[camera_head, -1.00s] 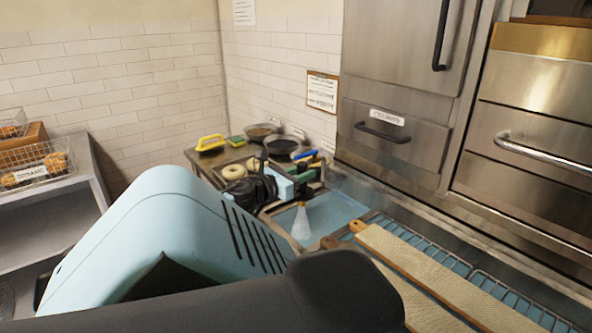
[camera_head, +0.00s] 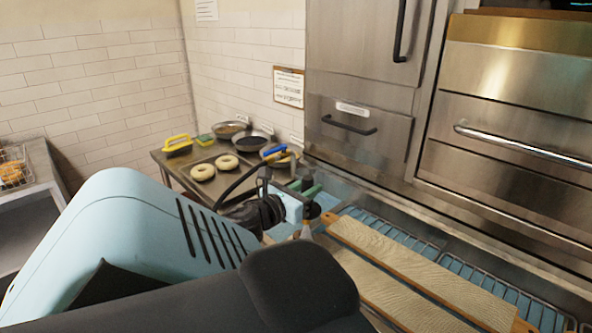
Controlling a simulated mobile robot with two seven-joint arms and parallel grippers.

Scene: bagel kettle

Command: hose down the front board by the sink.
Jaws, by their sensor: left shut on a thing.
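Two long pale wooden boards lie side by side on a wire rack over the sink. The front board (camera_head: 389,291) is nearer me, partly hidden by my dark arm; the back board (camera_head: 425,273) lies beyond it. My arm hides much of the grip. My right gripper is not in view.
The blue-lined sink (camera_head: 343,187) runs along the steel cabinets. On the table at the back left are bagels (camera_head: 203,172), a yellow-handled brush (camera_head: 178,146), a green sponge (camera_head: 205,140) and bowls (camera_head: 230,130). A wire basket (camera_head: 14,170) stands far left.

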